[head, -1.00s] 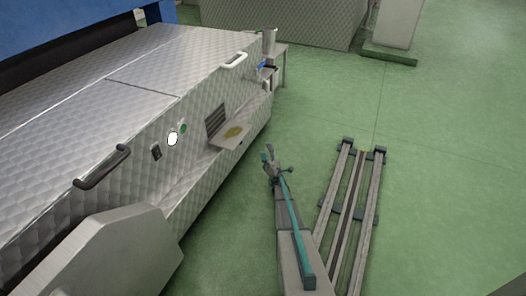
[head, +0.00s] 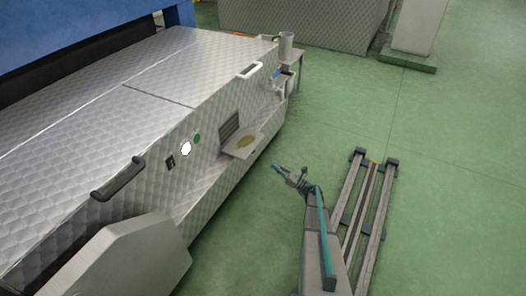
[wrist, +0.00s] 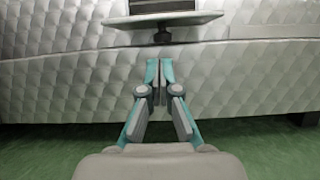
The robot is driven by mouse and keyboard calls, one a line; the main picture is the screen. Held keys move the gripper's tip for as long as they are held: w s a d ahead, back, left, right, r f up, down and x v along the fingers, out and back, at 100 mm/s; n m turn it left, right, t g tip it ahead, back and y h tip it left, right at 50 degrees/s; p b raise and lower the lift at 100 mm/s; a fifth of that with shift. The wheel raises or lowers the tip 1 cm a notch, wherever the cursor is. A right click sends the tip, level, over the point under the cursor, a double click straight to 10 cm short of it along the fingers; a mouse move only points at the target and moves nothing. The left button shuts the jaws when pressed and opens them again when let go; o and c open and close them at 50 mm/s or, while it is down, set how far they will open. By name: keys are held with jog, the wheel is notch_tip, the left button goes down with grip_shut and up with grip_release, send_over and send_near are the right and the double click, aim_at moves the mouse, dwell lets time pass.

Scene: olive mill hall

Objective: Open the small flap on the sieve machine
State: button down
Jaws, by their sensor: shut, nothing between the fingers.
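The sieve machine (head: 150,150) is a long quilted-metal body on the left of the head view. On its side, a small flat flap (head: 236,152) juts out below a dark slotted opening (head: 229,127). An olive-brown patch lies on its top. In the wrist view my gripper (wrist: 160,66) is shut and empty, below the knob.
A black handle (head: 118,180), a white round button (head: 186,148) and a green button (head: 197,138) are on the machine's side. A white handle (head: 250,71) is farther back. Green floor (head: 430,150) is open to the right.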

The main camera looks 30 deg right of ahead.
notch_tip(320, 180, down, 4)
jog(key=g+h, duration=0.2)
jog(key=w+a+r+b, duration=0.5)
jog(key=w+a, duration=0.1)
jog(key=w, duration=0.3)
jog(key=shift+r+b, duration=0.3)
jog(key=shift+r, duration=0.1)
jog(key=shift+r, duration=0.1)
